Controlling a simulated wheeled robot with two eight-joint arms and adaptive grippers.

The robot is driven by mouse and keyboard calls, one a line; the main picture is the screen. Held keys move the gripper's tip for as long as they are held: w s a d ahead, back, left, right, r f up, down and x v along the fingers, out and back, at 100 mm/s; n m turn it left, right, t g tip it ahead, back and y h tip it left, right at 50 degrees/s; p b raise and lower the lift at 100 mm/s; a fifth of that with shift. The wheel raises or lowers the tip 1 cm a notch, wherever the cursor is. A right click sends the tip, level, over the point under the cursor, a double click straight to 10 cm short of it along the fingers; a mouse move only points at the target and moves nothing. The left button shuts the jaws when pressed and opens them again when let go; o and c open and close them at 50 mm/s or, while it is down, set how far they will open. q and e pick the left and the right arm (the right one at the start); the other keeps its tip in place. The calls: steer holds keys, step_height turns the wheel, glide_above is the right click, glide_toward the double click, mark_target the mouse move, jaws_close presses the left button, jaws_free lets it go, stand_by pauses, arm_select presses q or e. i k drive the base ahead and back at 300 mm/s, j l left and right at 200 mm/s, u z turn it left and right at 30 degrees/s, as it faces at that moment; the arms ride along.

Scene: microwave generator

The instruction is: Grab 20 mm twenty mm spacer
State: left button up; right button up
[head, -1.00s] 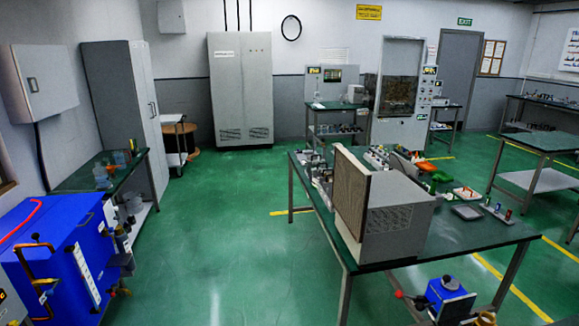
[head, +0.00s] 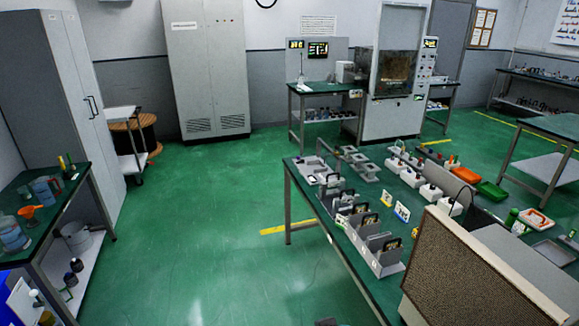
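I cannot make out the 20 mm spacer; the small parts in the head view are too small to tell apart. Several grey slotted holders (head: 376,257) stand in a row along the left edge of the green-topped table (head: 355,278), with small dark and metallic pieces in them. A light grey tray (head: 316,171) with small items lies at the table's far left corner. Grey blocks with openings (head: 357,163) lie beside it.
A large box with a brown mesh face (head: 470,275) covers the table's near right. White units (head: 411,177), an orange bin (head: 464,174) and a green bin (head: 491,190) stand farther back. A side bench (head: 45,225) is at left. Green floor between is clear.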

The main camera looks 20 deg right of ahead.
mark_target(353, 198)
steer(key=i+z, duration=0.2)
steer(key=i, duration=0.35)
steer(key=i+j+z, duration=0.2)
steer(key=i, duration=0.3)
steer(key=i+j+z, duration=0.15)
steer(key=i, duration=0.4)
steer(key=i+l+z, duration=0.15)
steer(key=z, duration=0.3)
steer(key=i+z, duration=0.7)
steer(key=z, duration=0.2)
steer(key=i+j+z, duration=0.2)
steer(key=z, duration=0.25)
steer(key=i, duration=0.05)
